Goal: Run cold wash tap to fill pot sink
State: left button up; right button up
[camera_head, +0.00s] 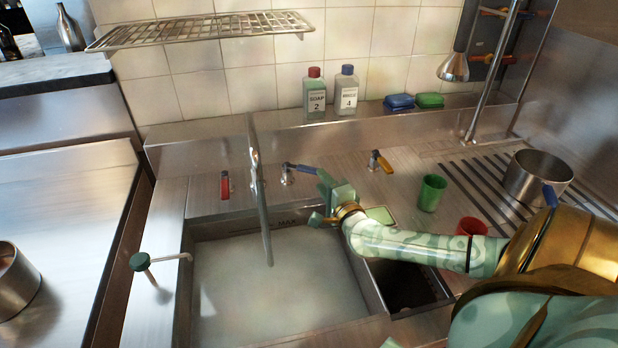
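The sink basin (189,290) is left of centre, with a pale, whitish surface inside that looks like cloudy water. Lettering shows on its back wall. A tall metal spout (262,205) hangs over it; I cannot tell whether water runs from it. Behind the basin are a red-handled tap (225,186), a blue-handled tap (300,168) and an orange-handled tap (380,162). My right gripper (320,199) is over the basin's back right corner, just in front of the blue handle. Its fingers look apart and empty; contact with the handle is unclear. My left gripper is out of view.
A metal pot (539,177) stands on the ridged drainboard at right. A green cup (432,192) and a red cup (471,227) are near my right forearm. Two bottles (314,95) (346,91) stand on the back ledge. A green-knobbed lever (140,262) is left of the basin.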

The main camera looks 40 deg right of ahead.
aim_at(314, 174)
jog(key=b+x, duration=0.1)
jog(key=x, duration=0.2)
jog(key=f+x, duration=0.1)
jog(key=x, duration=0.2)
jog(key=shift+w+f+b, duration=0.15)
jog(key=shift+w+b, duration=0.1)
jog(key=shift+b, duration=0.1)
jog(key=shift+w+d+r, duration=0.2)
jog(key=shift+w, duration=0.3)
grip_shut()
